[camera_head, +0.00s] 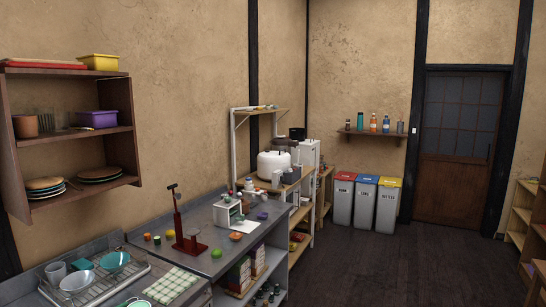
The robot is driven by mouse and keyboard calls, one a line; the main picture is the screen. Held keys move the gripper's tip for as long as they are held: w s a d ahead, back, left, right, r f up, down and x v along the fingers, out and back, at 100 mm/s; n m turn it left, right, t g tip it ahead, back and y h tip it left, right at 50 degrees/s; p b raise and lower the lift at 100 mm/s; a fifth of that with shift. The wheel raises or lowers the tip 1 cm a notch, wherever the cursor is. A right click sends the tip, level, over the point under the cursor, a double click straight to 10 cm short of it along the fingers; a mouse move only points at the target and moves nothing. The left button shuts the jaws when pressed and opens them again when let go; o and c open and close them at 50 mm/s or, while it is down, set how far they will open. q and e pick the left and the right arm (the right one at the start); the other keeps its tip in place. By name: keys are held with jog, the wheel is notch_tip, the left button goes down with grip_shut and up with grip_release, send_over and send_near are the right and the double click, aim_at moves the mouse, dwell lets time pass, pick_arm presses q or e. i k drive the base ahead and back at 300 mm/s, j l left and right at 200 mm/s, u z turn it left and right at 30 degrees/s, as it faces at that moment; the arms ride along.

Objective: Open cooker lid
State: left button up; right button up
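A white rounded appliance, which looks like the cooker (271,164), stands on the wooden shelf unit (297,183) past the far end of the grey counter. Its rounded top appears closed, but it is small and far away, so I cannot tell for certain. Small grey and dark items beside it partly cover its right side. Neither of my grippers is in view.
The grey counter (205,262) along the left wall holds a red stand (187,243), a small white box (227,213) and a dish rack (90,284). A wall shelf (70,134) juts out above. Bins (364,203) stand at the back; the dark floor (390,265) is clear.

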aim_at(266, 157)
jog(key=i+l+z, duration=0.45)
jog(key=i, duration=0.3)
jog(key=i+z, duration=0.45)
jog(key=i, duration=2.15)
jog(key=i+l+u, duration=0.2)
jog(key=i+u, duration=0.25)
jog(key=i, duration=0.15)
jog(key=i+l+u, duration=0.95)
jog(key=i+l, duration=0.05)
jog(key=i, duration=0.15)
